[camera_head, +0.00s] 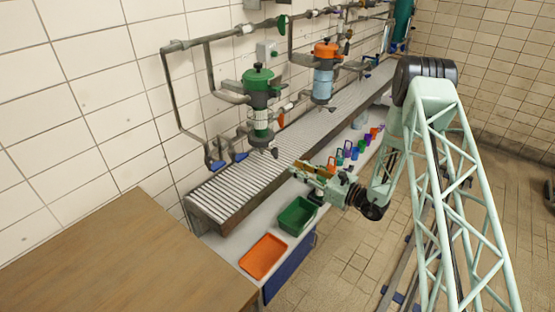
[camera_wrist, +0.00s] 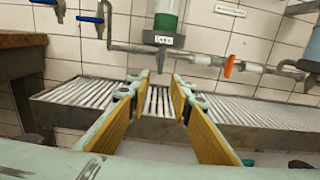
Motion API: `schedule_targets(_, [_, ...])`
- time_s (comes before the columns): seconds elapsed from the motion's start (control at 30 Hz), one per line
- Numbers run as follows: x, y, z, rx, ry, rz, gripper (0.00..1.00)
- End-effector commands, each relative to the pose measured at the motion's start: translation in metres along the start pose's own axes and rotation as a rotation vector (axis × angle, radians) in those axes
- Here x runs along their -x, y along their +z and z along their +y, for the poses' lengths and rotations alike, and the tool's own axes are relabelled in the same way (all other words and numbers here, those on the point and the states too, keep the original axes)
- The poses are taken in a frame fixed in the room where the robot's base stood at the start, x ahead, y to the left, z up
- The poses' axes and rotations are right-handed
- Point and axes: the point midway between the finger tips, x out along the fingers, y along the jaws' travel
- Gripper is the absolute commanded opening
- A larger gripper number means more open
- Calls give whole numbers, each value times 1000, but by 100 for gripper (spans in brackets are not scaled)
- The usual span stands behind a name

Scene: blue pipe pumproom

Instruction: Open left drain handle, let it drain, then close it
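Two blue handles sit on the low pipe ends at the left, one further left (camera_head: 217,165) and one to its right (camera_head: 240,157). In the wrist view they show at the upper left: the left one (camera_wrist: 45,3) is cut by the top edge, and the right one (camera_wrist: 90,19) lies sideways. Which one the task means I cannot tell for sure. My gripper (camera_head: 304,170) is over the front side of the grate, to the right of both handles and apart from them. In the wrist view my gripper (camera_wrist: 157,86) has its yellow-padded fingers spread, with nothing between them.
A green-topped vessel (camera_head: 258,90) and an orange-topped one (camera_head: 325,75) hang on wall pipes over the slatted drain trough (camera_head: 235,190). Green (camera_head: 297,216) and orange (camera_head: 264,256) trays and several coloured mugs stand in front. A wooden table (camera_head: 110,265) fills the lower left.

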Motion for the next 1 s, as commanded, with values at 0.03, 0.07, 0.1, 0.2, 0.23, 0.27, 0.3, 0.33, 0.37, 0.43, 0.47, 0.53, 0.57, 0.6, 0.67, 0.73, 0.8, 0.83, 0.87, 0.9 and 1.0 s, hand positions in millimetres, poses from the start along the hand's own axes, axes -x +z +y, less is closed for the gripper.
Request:
schedule_targets(0.03, [-7,0,1,2,2,-1,20])
schedule_targets(0.07, [-11,0,0,2,1,-1,20])
schedule_targets(0.1, [-16,0,0,1,1,-1,20])
schedule_targets(0.2, [-29,0,1,0,2,-1,20])
schedule_targets(0.23, [-32,0,1,1,2,-1,20])
schedule_targets(0.27, [-36,0,0,1,1,-1,20])
schedule_targets(0.3, [-41,0,0,2,1,-1,20])
schedule_targets(0.33, [-45,0,1,1,1,0,20])
schedule_targets(0.37, [-49,-1,1,1,2,0,20])
schedule_targets(0.43, [-59,0,1,1,2,0,20])
schedule_targets(0.47, [-62,0,0,1,1,-1,20])
schedule_targets(0.53, [-71,0,0,1,1,-1,20])
schedule_targets(0.57, [-75,0,1,1,2,-1,20])
schedule_targets(0.6, [-80,0,1,1,2,-1,20])
schedule_targets(0.67, [-86,0,0,1,1,-1,20])
schedule_targets(0.73, [-92,0,0,1,0,0,20])
schedule_targets(0.8, [-97,0,0,0,0,0,20])
schedule_targets(0.83, [-99,0,0,0,0,0,20])
schedule_targets(0.87, [-100,0,0,0,0,0,20])
schedule_targets(0.9, [-102,0,0,0,0,0,20])
schedule_targets(1.0, [-104,0,0,0,0,0,20])
